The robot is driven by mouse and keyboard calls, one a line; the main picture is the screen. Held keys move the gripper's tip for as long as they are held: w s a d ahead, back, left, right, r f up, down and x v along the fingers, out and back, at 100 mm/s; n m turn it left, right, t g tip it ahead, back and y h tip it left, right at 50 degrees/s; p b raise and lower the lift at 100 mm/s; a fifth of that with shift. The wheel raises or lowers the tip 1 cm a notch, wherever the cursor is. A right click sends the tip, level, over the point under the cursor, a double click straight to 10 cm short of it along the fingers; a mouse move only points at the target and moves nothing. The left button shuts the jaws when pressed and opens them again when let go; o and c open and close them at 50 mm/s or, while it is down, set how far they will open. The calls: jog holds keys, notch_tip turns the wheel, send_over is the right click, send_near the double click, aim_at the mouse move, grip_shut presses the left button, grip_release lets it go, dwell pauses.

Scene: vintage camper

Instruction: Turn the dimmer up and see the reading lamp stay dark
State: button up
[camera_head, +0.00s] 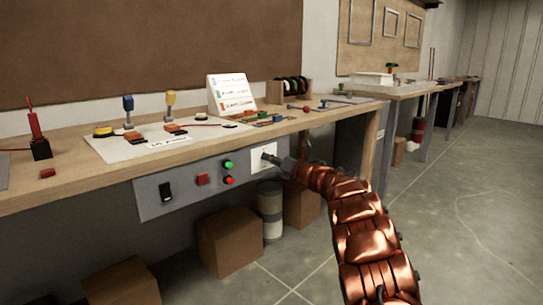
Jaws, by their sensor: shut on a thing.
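A white square plate (258,166) is on the right end of the grey control panel (150,201) under the bench's front edge. My gripper (268,158) reaches it from the right and is shut on the dimmer knob at the plate; the fingers hide most of the knob, so its setting cannot be read. I cannot pick out a reading lamp for certain in this view, and no lit lamp shows on the bench.
The panel also carries a black rocker switch (166,191), a red square button (202,179), a green button (228,165) and a red round button (229,180). Cardboard boxes (228,242) and a grey canister (270,215) stand below. Floor at right is clear.

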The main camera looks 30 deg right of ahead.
jog(key=m+p, duration=0.8)
jog(key=m, duration=0.1)
jog(key=m+h+p, duration=0.1)
jog(key=m+p, duration=1.7)
jog(key=shift+a+f+m+h, duration=0.2)
jog(key=shift+f+m+h, duration=0.1)
jog(key=shift+m, duration=0.1)
jog(key=shift+p, duration=0.3)
jog(key=o, duration=1.2)
jog(key=shift+c, duration=0.2)
jog(key=shift+s, duration=0.1)
jog(key=s+d, duration=0.2)
jog(key=s, duration=0.9)
jog(key=shift+s, duration=0.35)
